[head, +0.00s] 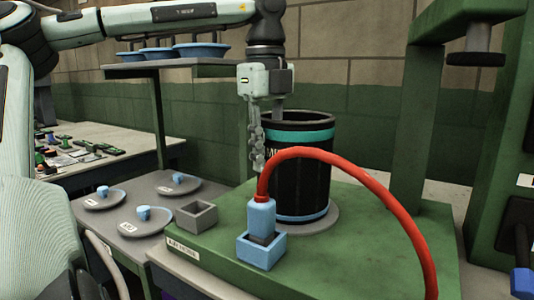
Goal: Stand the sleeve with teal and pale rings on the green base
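The sleeve (300,178) is a black, open-topped cylinder with a teal ring near its top and a pale blue ring near its foot. It stands upright on a grey disc (325,221) on the green base (330,262). My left gripper (266,132) points down at the sleeve's left rim. One finger hangs outside the wall and the other reaches behind the near rim, where its tip is hidden. I cannot tell whether the fingers press on the wall. The red hose hides part of the sleeve's lower front. My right gripper is not in view.
A red hose (345,165) arches from a blue plug in a blue socket (262,250) in front of the sleeve. A green frame (422,120) stands at right. Grey dishes (145,220) and a square grey cup (197,216) sit at left. A shelf with blue bowls (202,50) is behind.

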